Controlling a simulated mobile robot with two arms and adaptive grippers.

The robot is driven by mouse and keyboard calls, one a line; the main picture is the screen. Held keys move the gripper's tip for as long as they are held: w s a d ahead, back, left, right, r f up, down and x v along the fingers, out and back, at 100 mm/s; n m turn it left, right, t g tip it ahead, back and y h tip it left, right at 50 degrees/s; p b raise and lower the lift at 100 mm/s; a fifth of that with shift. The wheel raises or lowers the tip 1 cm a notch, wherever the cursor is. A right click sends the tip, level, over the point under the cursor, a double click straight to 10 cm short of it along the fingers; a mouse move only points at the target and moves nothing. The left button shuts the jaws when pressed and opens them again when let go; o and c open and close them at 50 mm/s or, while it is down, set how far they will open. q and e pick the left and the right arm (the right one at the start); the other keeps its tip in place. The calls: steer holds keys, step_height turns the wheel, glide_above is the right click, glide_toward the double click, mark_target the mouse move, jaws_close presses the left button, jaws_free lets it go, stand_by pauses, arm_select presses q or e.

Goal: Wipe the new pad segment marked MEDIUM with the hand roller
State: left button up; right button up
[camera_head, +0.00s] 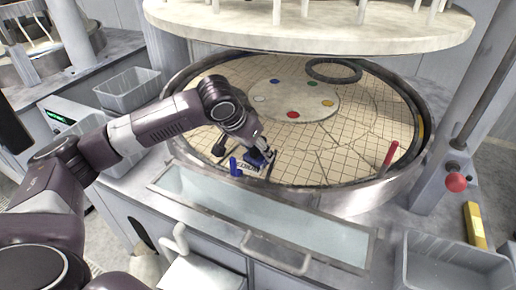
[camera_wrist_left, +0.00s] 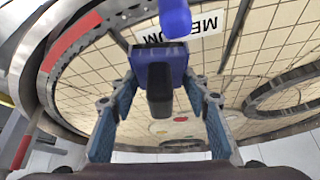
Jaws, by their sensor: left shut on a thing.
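The tan gridded pad (camera_head: 330,150) lies on the round platen. A white label (camera_wrist_left: 206,24) on it reads MEDIUM in the left wrist view, upside down and partly covered by a blue roller cylinder (camera_wrist_left: 175,17). The label also shows in the head view (camera_head: 246,169), beside the blue cylinder (camera_head: 235,168). In the head view my left gripper (camera_head: 258,156) is low over the platen's near edge. I cannot tell whether the roller touches the pad. My right gripper is out of view.
A raised metal rim (camera_head: 330,200) surrounds the platen, with a long shallow trough (camera_head: 260,215) in front. A red-handled tool (camera_head: 390,155) stands at the right. A black ring (camera_head: 334,70) lies at the back. Grey bins (camera_head: 128,90) flank the machine; a pale disc (camera_head: 310,30) hangs above.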

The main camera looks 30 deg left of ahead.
arm_select(q)
steer(key=shift+f, duration=0.65)
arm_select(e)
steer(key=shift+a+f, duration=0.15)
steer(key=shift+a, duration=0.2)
